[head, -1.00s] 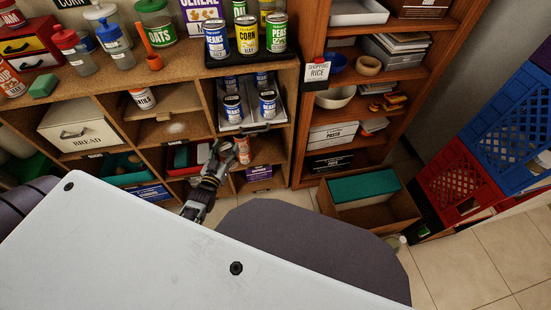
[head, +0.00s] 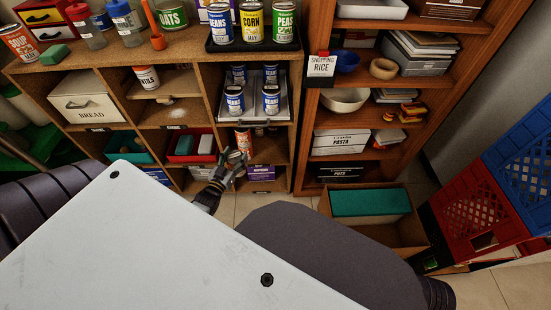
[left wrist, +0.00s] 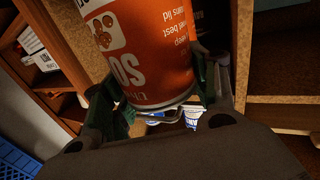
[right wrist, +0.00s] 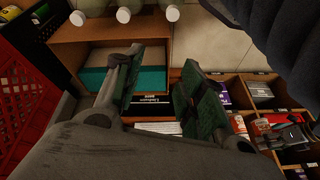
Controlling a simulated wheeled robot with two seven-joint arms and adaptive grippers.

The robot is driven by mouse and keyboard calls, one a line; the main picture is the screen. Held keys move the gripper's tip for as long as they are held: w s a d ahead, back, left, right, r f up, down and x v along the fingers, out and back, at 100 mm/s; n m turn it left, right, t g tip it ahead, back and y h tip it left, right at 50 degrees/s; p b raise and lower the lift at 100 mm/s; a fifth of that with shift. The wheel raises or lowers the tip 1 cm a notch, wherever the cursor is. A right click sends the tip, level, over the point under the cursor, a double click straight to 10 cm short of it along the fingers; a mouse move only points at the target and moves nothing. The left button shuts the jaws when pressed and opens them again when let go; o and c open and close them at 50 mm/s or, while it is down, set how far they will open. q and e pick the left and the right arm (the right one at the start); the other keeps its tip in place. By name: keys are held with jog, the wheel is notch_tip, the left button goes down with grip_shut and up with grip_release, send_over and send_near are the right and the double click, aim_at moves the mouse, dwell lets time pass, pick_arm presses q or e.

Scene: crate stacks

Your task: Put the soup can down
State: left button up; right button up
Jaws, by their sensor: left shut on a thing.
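The orange and white soup can (head: 244,141) is upright at the shelf's lower right compartment, below the metal tray of cans. My left gripper (head: 231,163) is shut on it, coming from the front left. In the left wrist view the can (left wrist: 158,55) fills the middle, its label upside down, with green finger pads on both sides. Whether its base touches a surface is hidden. Another soup can (head: 17,42) stands on the shelf top at far left. My right gripper (right wrist: 163,60) is open and empty in the right wrist view.
The metal tray (head: 279,107) with blue and white cans sits just above the held can. A purple box (head: 262,173) is below it. Shelf dividers stand close on both sides.

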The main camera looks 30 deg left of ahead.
pick_arm(q)
jog(key=shift+d+f, duration=0.15)
jog(key=shift+f, duration=0.15)
pick_arm(e)
jog(key=shift+w+d+r, duration=0.1)
jog(key=shift+d+r, duration=0.2)
jog(key=shift+d, duration=0.1)
pick_arm(q)
jog(key=w+d+f+b, duration=0.1)
jog(key=w+d+b, duration=0.1)
jog(key=w, duration=0.7)
jog(key=w+d+f+b, duration=0.1)
jog(key=w+b, duration=0.4)
jog(key=w, duration=0.5)
jog(key=shift+d+b, duration=0.3)
jog(key=shift+d, duration=0.5)
pick_arm(e)
jog(key=w+a+f+m+t+y, duration=0.1)
jog(key=a+f+t+y, duration=0.1)
jog(key=f, duration=1.2)
jog(key=shift+w+a+t, duration=0.2)
jog(key=shift+a+t, duration=0.2)
jog(key=shift+a, duration=0.4)
pick_arm(q)
jog(key=shift+f, duration=0.1)
pick_arm(e)
jog(key=shift+f, duration=0.1)
